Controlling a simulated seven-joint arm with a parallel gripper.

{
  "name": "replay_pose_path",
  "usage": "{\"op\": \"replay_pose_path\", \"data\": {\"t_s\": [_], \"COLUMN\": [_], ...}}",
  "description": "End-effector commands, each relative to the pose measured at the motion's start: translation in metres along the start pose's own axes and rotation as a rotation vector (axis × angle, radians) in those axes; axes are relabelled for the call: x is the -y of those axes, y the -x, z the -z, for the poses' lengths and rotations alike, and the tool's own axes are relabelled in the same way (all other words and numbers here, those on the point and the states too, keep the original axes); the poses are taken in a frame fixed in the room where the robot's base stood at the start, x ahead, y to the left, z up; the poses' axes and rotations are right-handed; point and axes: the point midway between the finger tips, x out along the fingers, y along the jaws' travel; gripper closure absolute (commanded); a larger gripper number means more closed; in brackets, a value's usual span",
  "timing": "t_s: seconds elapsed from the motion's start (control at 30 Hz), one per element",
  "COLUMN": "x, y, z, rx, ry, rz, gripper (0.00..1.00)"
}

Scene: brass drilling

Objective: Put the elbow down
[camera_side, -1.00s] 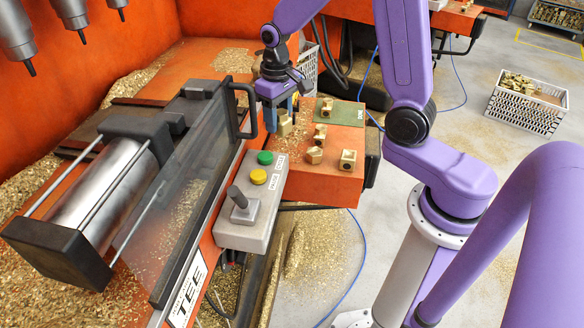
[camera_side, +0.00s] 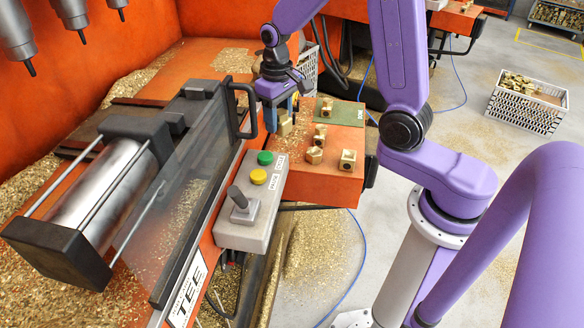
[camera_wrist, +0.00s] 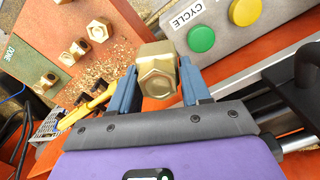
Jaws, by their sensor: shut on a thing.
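My gripper (camera_side: 284,110) is shut on a brass elbow (camera_side: 284,126), at the left part of the orange ledge (camera_side: 330,187) beside the control box. In the wrist view the held elbow (camera_wrist: 157,70) sits between the two blue fingers (camera_wrist: 158,88), with a hexagonal end facing the camera. I cannot tell whether the elbow touches the ledge. A green mat (camera_side: 343,113) marked DONE lies at the far right of the ledge, with one brass fitting (camera_side: 327,108) on it.
Several more brass fittings (camera_side: 348,159) stand on the ledge. The control box (camera_side: 250,205) with green and yellow buttons is close to my gripper. A clear guard (camera_side: 185,180) with a black handle (camera_side: 243,110) stands to the left. Brass chips lie scattered about.

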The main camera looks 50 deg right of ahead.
Motion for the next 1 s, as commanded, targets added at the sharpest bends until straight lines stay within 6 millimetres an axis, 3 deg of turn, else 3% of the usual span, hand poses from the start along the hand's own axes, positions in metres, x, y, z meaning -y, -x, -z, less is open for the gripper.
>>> {"op": "replay_pose_path", "data": {"t_s": [0.27, 0.43, 0.67, 0.8, 1.0], "x": [-0.002, -0.027, -0.113, -0.17, -0.232], "y": [0.0, -0.008, -0.037, -0.057, -0.08], "z": [0.001, 0.003, -0.001, -0.015, -0.042], "rx": [-0.002, 0.0, 0.003, 0.002, 0.001], "ry": [-0.001, -0.007, -0.012, -0.01, -0.006], "rz": [0.0, 0.0, 0.001, 0.001, 0.001], "gripper": [1.0, 1.0, 1.0, 1.0, 1.0]}}
